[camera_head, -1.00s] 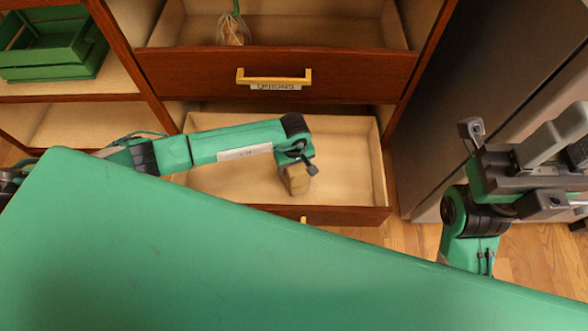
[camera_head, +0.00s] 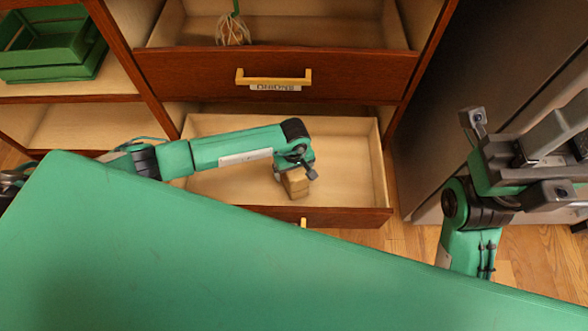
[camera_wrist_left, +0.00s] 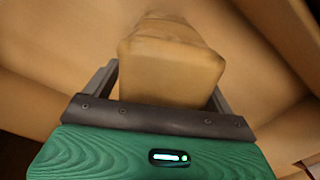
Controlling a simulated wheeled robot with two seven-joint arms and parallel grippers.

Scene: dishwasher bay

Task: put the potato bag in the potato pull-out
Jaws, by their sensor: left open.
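The potato bag (camera_head: 296,184), a brown block-like bag, is inside the open lower pull-out (camera_head: 350,181), near its front. The pull-out's label is hidden by the green surface in front of it. My left arm reaches in from the left over this pull-out. My left gripper (camera_wrist_left: 162,85) is open, with its fingers on either side of the bag (camera_wrist_left: 170,60) in the left wrist view. Whether the bag rests on the pull-out's floor cannot be told. My right gripper (camera_head: 510,160) is far to the right, near the dark appliance, away from the bag.
The upper pull-out, labelled ONIONS (camera_head: 275,87), is also open and holds a net bag (camera_head: 233,31). A dark appliance (camera_head: 450,90) stands at the right. A large green surface (camera_head: 200,250) fills the foreground.

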